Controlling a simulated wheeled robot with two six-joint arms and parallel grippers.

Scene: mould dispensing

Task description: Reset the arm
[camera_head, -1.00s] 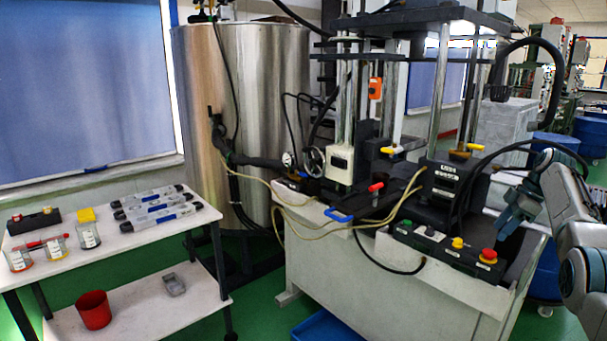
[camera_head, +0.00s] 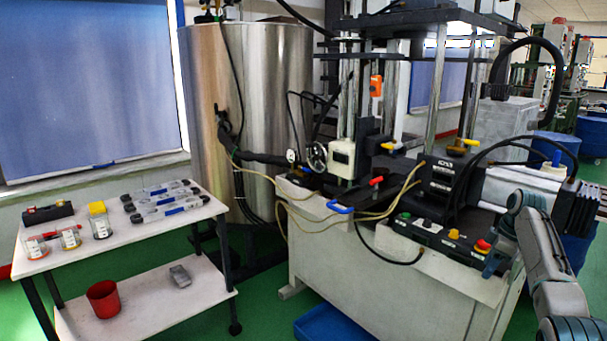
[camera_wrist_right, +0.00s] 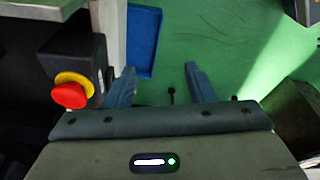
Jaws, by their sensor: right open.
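My right arm comes in from the right edge in the head view. Its gripper (camera_head: 496,260) is low at the right end of the machine's control panel (camera_head: 440,236), close to the red emergency stop button (camera_head: 482,246). In the right wrist view the two fingers stand wide apart with nothing between them (camera_wrist_right: 161,82). The red button on its yellow collar (camera_wrist_right: 70,92) is left of the fingers, apart from them. My left gripper is not in view.
The moulding machine (camera_head: 345,245) fills the middle. A white two-level table (camera_head: 150,240) at the left holds jars and several grey tools on top, and a red cup (camera_head: 103,298) below. A blue tray (camera_head: 330,325) lies on the green floor, which also shows in the wrist view.

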